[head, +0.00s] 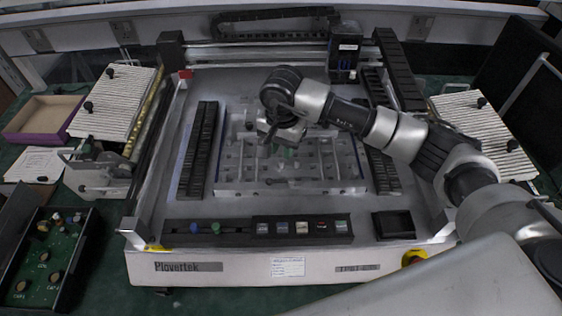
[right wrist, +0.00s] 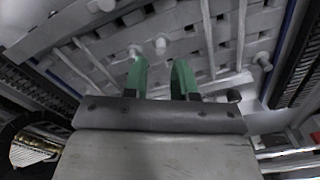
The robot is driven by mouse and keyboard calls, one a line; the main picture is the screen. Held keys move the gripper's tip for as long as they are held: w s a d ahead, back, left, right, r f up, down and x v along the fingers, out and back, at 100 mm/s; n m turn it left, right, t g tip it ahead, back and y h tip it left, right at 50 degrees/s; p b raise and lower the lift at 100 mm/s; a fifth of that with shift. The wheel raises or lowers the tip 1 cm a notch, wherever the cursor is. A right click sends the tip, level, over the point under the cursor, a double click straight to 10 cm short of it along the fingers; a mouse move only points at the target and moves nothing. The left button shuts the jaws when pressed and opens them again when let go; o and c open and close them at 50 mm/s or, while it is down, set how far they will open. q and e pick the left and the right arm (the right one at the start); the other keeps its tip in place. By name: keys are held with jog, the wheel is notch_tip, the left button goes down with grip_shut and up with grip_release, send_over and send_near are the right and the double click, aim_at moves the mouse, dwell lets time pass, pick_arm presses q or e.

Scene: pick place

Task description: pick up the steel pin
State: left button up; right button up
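My right gripper (head: 283,150) is over the grey fixture plate in the middle of the machine bed in the head view. In the right wrist view its two green fingers (right wrist: 160,72) stand apart with nothing visible between them. Several pale, round-headed pins stand in the plate; one pin (right wrist: 161,45) shows just beyond the fingertips, roughly in line with the gap, and another pin (right wrist: 135,51) is by the left fingertip. I cannot tell which is the steel pin. The gripper hides part of the plate in the head view. My left gripper is not in view.
The fixture plate (head: 235,188) has slots and rods and lies between black cable chains (head: 197,150). A gantry head (head: 344,50) stands behind it. A button panel (head: 300,228) and a small black tray (head: 393,224) are in front. Ribbed panels (head: 112,100) flank the machine.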

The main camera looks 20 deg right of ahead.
aim_at(281, 161)
notch_tip(281, 161, down, 4)
jog(key=shift+a+r+p, duration=0.1)
jog(key=shift+p, duration=0.85)
jog(key=shift+f, duration=0.5)
grip_shut()
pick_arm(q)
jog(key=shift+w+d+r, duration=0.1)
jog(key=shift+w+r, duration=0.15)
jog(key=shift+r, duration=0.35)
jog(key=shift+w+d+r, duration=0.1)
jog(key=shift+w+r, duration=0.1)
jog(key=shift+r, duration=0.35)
